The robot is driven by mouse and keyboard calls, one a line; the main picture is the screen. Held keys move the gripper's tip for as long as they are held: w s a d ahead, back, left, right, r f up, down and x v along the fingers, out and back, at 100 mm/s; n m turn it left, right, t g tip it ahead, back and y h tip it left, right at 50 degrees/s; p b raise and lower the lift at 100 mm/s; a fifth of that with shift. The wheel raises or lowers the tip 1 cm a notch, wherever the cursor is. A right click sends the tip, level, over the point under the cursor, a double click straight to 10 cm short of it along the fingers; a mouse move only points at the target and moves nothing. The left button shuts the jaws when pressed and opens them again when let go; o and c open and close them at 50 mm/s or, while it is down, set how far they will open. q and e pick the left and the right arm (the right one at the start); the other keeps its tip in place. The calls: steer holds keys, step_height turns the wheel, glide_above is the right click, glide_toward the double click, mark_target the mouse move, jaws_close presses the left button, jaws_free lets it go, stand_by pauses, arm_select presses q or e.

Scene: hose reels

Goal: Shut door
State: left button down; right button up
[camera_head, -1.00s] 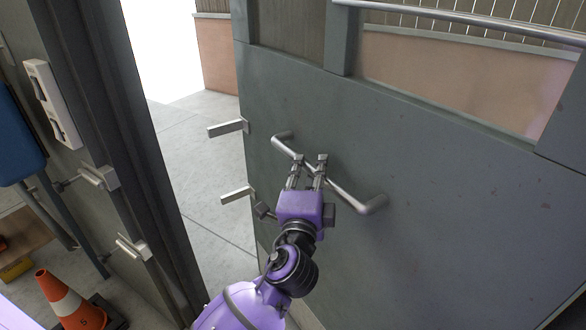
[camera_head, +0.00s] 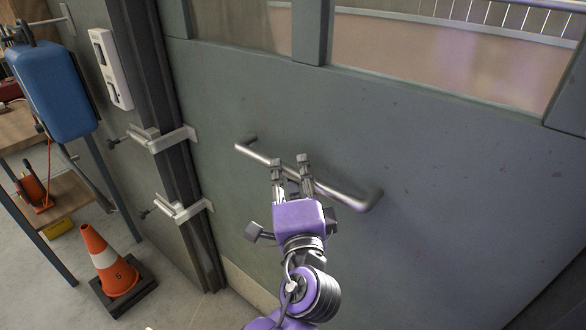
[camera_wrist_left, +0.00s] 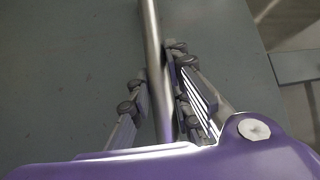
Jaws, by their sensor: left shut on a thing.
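The grey door (camera_head: 430,190) fills the middle and right of the head view, its left edge against the dark frame (camera_head: 165,110). A long metal bar handle (camera_head: 345,197) runs slantwise across it. My left gripper (camera_head: 291,165), purple, is shut on the handle near its middle. In the left wrist view, the bar (camera_wrist_left: 155,75) passes between the fingers (camera_wrist_left: 155,95). Two metal latch arms, an upper one (camera_head: 172,139) and a lower one (camera_head: 185,211), span from the frame side to the door edge. My right gripper is not in view.
An orange and white cone (camera_head: 105,262) stands on a black base on the floor at lower left. A blue case (camera_head: 52,90) and a shelf with an orange reel (camera_head: 32,190) are at far left. A white panel (camera_head: 110,68) is on the wall.

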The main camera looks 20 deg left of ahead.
arm_select(q)
steer(key=shift+s, duration=0.25)
steer(key=shift+s+f, duration=0.1)
steer(key=shift+f, duration=0.15)
arm_select(e)
steer(key=shift+w+a, duration=0.1)
steer(key=shift+w, duration=0.45)
arm_select(q)
steer(key=shift+s+a+y, duration=0.1)
steer(key=shift+y, duration=0.2)
arm_select(e)
steer(key=shift+s, duration=0.1)
arm_select(q)
steer(key=c, duration=1.8)
jaws_free()
steer(key=shift+s, duration=0.1)
steer(key=shift+o, duration=0.9)
steer(key=shift+s+r, duration=0.15)
steer(key=v, duration=1.2)
arm_select(e)
steer(key=shift+s, duration=0.35)
